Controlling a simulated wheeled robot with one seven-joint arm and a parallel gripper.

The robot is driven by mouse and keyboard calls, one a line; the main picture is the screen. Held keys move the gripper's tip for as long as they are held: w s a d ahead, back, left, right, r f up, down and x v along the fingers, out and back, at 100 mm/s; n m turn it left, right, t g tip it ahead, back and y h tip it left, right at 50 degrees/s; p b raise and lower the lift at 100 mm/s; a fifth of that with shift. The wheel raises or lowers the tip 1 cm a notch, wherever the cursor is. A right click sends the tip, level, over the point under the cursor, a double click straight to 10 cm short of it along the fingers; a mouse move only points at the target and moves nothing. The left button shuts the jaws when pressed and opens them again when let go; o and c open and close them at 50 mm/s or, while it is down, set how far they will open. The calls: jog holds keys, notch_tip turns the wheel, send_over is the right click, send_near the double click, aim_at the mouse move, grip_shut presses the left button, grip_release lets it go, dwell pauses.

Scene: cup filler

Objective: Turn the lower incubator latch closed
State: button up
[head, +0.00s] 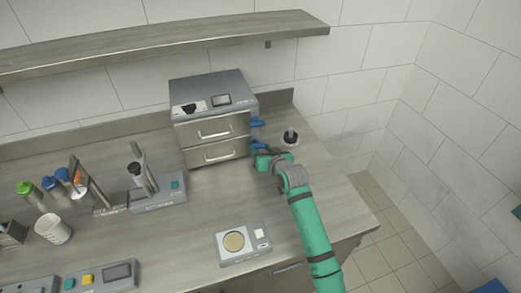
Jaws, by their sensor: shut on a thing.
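The incubator (212,117) is a grey box with two drawers, one above the other, each with a bar handle. The upper blue latch (257,122) sticks out at its right side. The lower blue latch (258,146) sits below it, beside the lower drawer, and is partly covered by my gripper. My gripper (262,156) is at the lower latch, on the right of the incubator, and appears shut on it. The fingertips are small here, and the latch's exact angle is hard to tell.
A black-topped object on a pale round base (290,137) stands close behind my gripper. A scale-like device (242,243) lies at the front. A stand device (157,190), a white cup (53,229) and capped tubes (28,189) are at left. A shelf (170,42) hangs above.

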jog(key=shift+a+n+h, duration=0.2)
jog(key=shift+n+h, duration=0.3)
jog(key=shift+n, duration=0.2)
jog(key=shift+d, duration=0.15)
jog(key=o, duration=1.1)
jog(key=shift+c, duration=0.2)
jog(key=v, duration=1.1)
jog(key=shift+a, duration=0.2)
jog(key=shift+a+f, duration=0.1)
